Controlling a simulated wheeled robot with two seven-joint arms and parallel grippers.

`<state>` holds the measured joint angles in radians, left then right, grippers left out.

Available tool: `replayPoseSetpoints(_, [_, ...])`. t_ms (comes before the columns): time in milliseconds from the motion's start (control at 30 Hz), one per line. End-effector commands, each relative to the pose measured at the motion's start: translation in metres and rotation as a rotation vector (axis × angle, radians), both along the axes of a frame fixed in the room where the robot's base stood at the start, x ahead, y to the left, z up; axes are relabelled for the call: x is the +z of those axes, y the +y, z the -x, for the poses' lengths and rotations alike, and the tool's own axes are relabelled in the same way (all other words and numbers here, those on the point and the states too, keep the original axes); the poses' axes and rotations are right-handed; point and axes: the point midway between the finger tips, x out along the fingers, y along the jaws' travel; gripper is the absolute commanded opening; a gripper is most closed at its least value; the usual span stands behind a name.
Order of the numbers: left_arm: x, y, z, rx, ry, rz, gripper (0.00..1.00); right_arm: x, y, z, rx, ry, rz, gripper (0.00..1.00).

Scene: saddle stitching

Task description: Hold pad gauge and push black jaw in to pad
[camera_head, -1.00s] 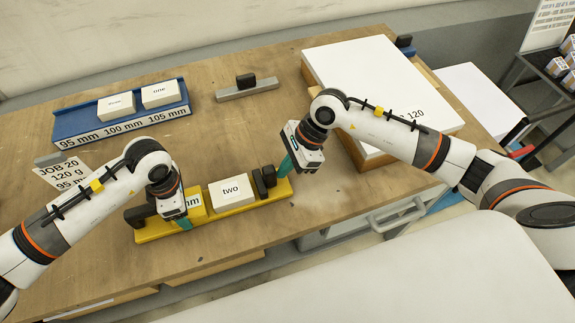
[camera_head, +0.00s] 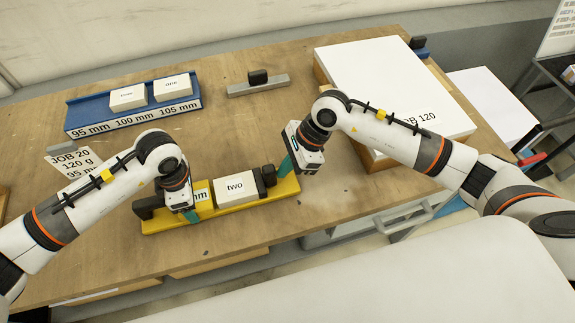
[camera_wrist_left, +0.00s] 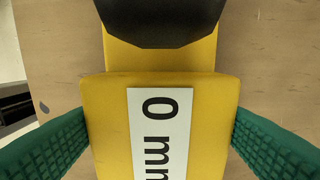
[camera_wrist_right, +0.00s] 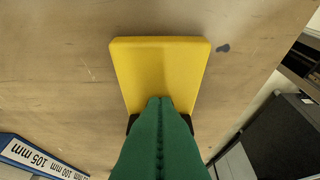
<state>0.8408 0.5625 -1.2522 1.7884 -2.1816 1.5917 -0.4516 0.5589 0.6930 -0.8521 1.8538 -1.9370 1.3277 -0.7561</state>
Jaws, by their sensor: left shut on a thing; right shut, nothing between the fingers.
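The yellow pad gauge (camera_head: 222,213) lies on the table. The white pad marked "two" (camera_head: 236,188) sits in it. The black jaw (camera_head: 260,181) stands at the pad's right side, close against it or touching. My left gripper (camera_head: 191,214) is shut across the gauge near its left end; its green fingers lie along both sides in the left wrist view (camera_wrist_left: 160,145). My right gripper (camera_head: 286,166) is shut and empty above the gauge's right end, at the jaw's outer side. In the right wrist view the green fingers hide most of the jaw (camera_wrist_right: 131,122).
A blue gauge (camera_head: 135,122) with two white pads stands at the back left. A grey bar with a black block (camera_head: 258,83) lies at the back. A large white stack (camera_head: 400,85) is at right. The table in front of the yellow gauge is clear.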

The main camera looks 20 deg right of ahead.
Motion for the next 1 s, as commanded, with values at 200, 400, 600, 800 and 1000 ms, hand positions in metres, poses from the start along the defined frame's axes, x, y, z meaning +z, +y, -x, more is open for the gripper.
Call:
replayPoseSetpoints(200, [0.001,-0.002,0.0,-0.001,-0.002,0.006,0.31,0.001,0.007,0.0,0.003,-0.001,-0.007,0.0])
replayPoseSetpoints(400, [0.001,-0.002,0.0,-0.001,-0.002,0.006,0.31,0.001,0.011,0.0,0.004,-0.001,-0.007,0.0])
replayPoseSetpoints(600, [0.001,-0.003,0.0,-0.002,-0.002,0.007,0.31,0.001,0.016,0.001,0.004,-0.001,-0.008,0.0])
replayPoseSetpoints(800, [0.001,-0.004,0.0,-0.003,-0.002,0.009,0.31,0.002,0.019,0.001,0.005,-0.001,-0.011,0.0])
replayPoseSetpoints(1000, [0.001,-0.005,0.001,-0.006,-0.002,0.013,0.31,0.002,0.02,0.002,0.007,0.0,-0.014,0.0])
